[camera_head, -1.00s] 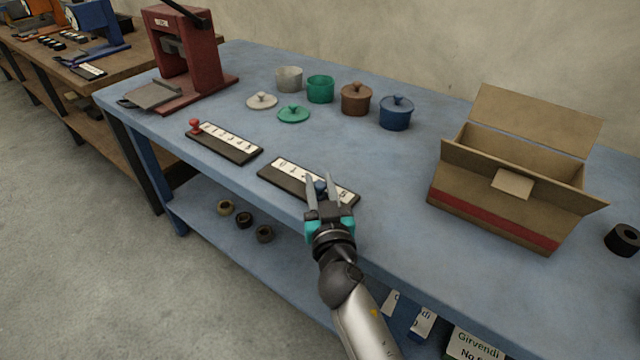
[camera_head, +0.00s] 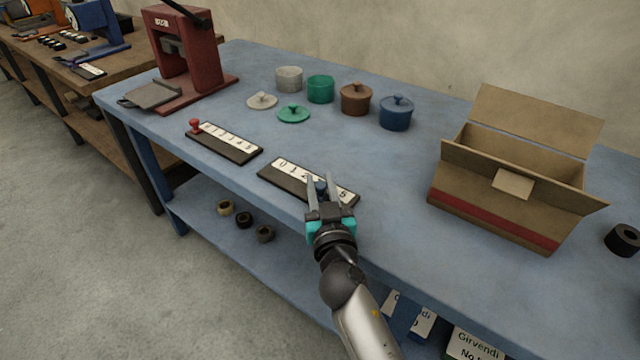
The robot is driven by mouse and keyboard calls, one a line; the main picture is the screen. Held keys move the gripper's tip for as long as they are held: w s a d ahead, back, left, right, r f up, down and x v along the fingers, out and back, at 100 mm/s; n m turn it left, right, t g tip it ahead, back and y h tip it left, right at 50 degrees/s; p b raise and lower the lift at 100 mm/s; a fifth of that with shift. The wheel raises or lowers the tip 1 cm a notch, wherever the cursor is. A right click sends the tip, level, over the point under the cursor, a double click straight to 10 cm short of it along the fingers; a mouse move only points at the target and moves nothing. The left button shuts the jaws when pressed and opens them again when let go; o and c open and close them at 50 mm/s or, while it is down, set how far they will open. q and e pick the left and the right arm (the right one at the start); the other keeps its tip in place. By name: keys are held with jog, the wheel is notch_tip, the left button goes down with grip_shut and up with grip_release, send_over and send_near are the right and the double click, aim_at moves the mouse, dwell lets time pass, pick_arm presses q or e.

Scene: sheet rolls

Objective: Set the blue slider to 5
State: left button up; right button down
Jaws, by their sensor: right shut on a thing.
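The blue slider's knob (camera_head: 320,186) stands on a dark board with a white number strip (camera_head: 290,177) near the table's front edge. My right gripper (camera_head: 320,192) is shut on the knob. The knob sits right of the middle of the strip, and the 5 shows to its right. The 0, 1 and 2 show to its left; the numbers behind the fingers are hidden. My left gripper is not in view.
A second slider board with a red knob (camera_head: 195,126) lies to the left. Pots and lids stand behind, including a blue pot (camera_head: 396,113). An open cardboard box (camera_head: 500,199) stands to the right. A red press (camera_head: 186,60) is at the back left.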

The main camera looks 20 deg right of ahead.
jog(key=shift+s+d, duration=1.05)
jog(key=shift+s, duration=0.2)
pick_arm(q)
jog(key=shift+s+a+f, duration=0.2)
pick_arm(e)
jog(key=shift+d, duration=0.1)
jog(key=c, duration=0.6)
grip_release()
jog(key=shift+s, duration=0.1)
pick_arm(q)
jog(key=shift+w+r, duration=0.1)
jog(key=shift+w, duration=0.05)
